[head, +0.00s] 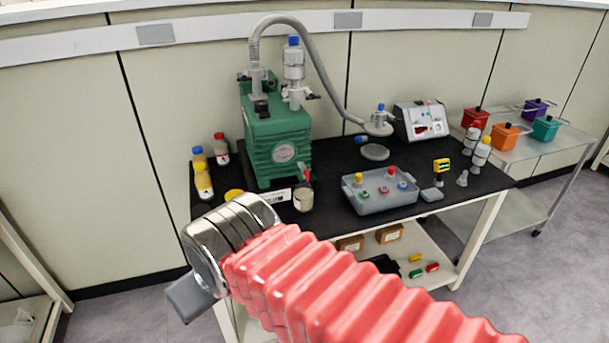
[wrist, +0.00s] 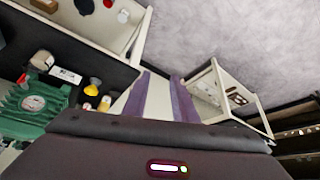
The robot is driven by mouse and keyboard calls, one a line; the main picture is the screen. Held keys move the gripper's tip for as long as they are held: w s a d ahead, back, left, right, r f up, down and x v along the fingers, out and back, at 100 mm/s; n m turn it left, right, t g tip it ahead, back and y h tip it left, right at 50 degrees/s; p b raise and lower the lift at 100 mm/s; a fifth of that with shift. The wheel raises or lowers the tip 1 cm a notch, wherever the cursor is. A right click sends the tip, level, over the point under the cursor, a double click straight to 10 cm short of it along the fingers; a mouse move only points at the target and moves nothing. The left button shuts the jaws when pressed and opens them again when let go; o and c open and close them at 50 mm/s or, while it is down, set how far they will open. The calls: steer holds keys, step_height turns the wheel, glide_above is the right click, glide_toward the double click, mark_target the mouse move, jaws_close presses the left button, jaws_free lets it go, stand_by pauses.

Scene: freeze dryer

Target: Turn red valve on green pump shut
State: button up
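The green pump (head: 278,145) stands on the black bench top, left of the middle in the head view. A small red lever (head: 307,175) sticks up at its lower right front, just above a beaker (head: 303,199). I take it for the red valve; its exact joint to the pump is too small to tell. In the wrist view, part of the pump (wrist: 30,108) shows at the left edge, with a small red piece (wrist: 22,78) by it. The dark body of my gripper (wrist: 165,150) fills the bottom of the wrist view.
A grey hose (head: 325,50) arches from the pump. My red-sleeved arm crosses in front of the bench.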

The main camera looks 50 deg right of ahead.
steer(key=w+d+f+m+t+h, duration=0.25)
steer(key=w+d, duration=0.55)
steer(key=d, duration=0.4)
steer(key=w+d+f+m+t+h, duration=0.1)
steer(key=w+d+f+t+h, duration=0.15)
steer(key=w+d, duration=0.8)
steer(key=s+d+f+m+t+h, duration=0.1)
steer(key=s+d+f+t, duration=0.1)
steer(key=d, duration=0.7)
steer(key=s+d+f+m+t+h, duration=0.1)
steer(key=s+d+f+t+h, duration=0.1)
steer(key=s+d, duration=0.5)
step_height(320, 180, down, 3)
steer(key=shift+d+r+t, duration=0.15)
steer(key=shift+d+t, duration=0.45)
steer(key=shift+d, duration=0.5)
